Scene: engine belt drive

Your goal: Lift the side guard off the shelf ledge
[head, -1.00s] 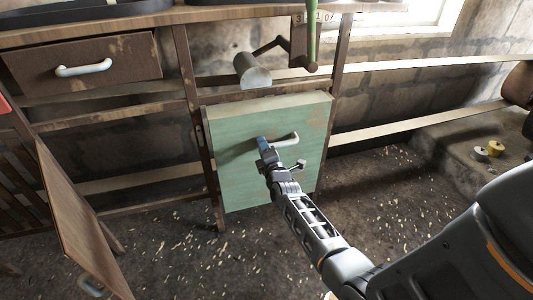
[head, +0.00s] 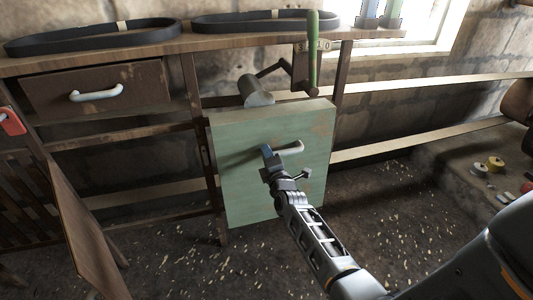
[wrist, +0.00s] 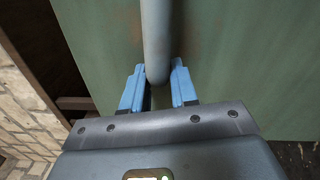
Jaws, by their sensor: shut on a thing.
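The side guard (head: 245,196) is a green, worn flat panel in the head view. It stands upright in front of the shelf frame, and its top edge covers the lower part of a grey cylinder. A pale bar handle (head: 290,147) sticks out from its face. My gripper (head: 267,152) has its blue fingers on the left end of the handle. In the wrist view the fingers (wrist: 157,80) are on both sides of the handle (wrist: 155,40), with the green panel (wrist: 240,60) behind. The panel hides the ledge, so I cannot tell whether they touch.
The grey cylinder (head: 256,91) and a crank with a green grip (head: 313,50) are just above the panel. Black belts (head: 95,37) lie on the bench top. A brown board (head: 85,225) leans at lower left. The floor (head: 170,260) in front has only scattered chips.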

